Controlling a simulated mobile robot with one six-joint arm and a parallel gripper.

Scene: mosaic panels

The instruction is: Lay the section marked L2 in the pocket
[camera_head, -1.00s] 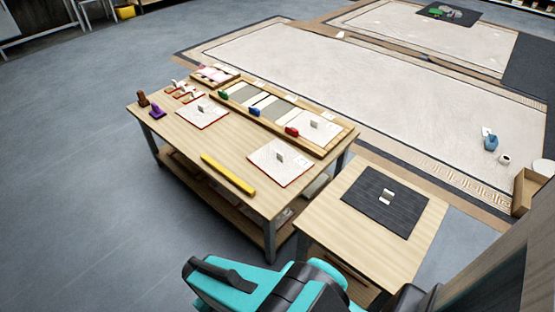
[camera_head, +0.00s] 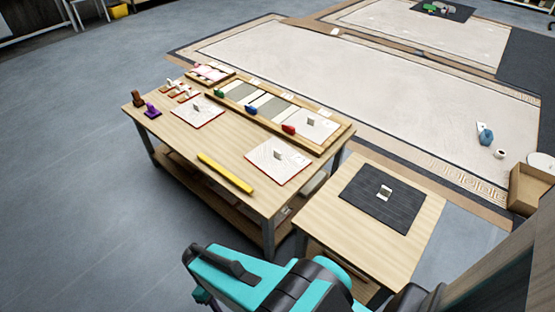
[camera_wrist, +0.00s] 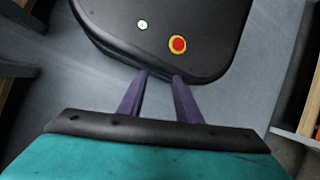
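Pale square panels with upright grips lie on the long table: one at the left (camera_head: 190,116), one at the right front (camera_head: 270,168). Another panel (camera_head: 325,131) sits in the right end of a long wooden tray (camera_head: 268,121). The tray has light and grey sections and bare-looking strips. No L2 marking is readable, so I cannot tell which panel is L2 or which place is its pocket. My gripper (camera_wrist: 160,74) shows in the wrist view with its two purple fingers apart and nothing between them. It is away from the panels, over my dark base.
A side table (camera_head: 325,207) carries a dark mat (camera_head: 361,207) with a small pale block (camera_head: 384,193). A yellow bar (camera_head: 226,173) lies along the long table's front. Red, blue and green clamp-like pieces sit along the tray. Grey floor (camera_head: 70,180) is open at left.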

